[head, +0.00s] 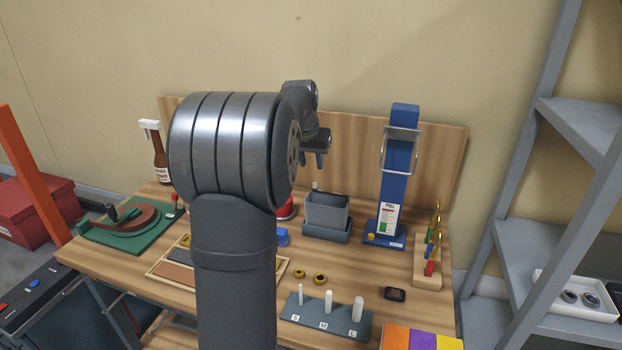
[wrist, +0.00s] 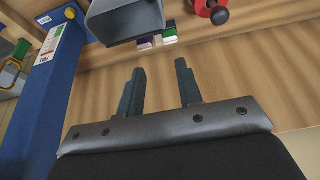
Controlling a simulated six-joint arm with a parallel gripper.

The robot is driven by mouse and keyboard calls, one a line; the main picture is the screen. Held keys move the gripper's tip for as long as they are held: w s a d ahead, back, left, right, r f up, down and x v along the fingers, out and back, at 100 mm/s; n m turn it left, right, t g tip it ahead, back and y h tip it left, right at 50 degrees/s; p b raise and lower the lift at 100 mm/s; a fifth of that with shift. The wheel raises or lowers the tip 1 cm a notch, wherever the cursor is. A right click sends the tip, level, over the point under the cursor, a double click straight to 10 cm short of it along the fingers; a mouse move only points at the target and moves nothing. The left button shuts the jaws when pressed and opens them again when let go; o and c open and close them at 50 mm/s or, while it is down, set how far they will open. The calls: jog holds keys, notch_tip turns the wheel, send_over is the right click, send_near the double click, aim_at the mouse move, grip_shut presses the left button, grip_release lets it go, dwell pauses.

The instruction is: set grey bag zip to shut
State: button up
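I cannot make out a grey bag or a zip in either view. A grey open-topped box (head: 327,213) stands in a darker base on the wooden bench, and its rim shows at the top of the wrist view (wrist: 128,26); no zip shows on it. My gripper (head: 315,158) is above and behind this box, near the back board, in the head view. In the wrist view my gripper (wrist: 160,67) has its two dark fingers apart with nothing between them. My arm hides part of the bench's left and middle.
A tall blue stand (head: 393,185) with a metal loop is right of the box. A peg board (head: 323,318), rings (head: 320,278) and a wooden block with coloured padlocks (head: 428,270) are in front. A green board (head: 125,232) and brown bottle (head: 159,158) are left.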

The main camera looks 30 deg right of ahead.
aim_at(315, 189)
jog(key=x, duration=0.9)
grip_shut()
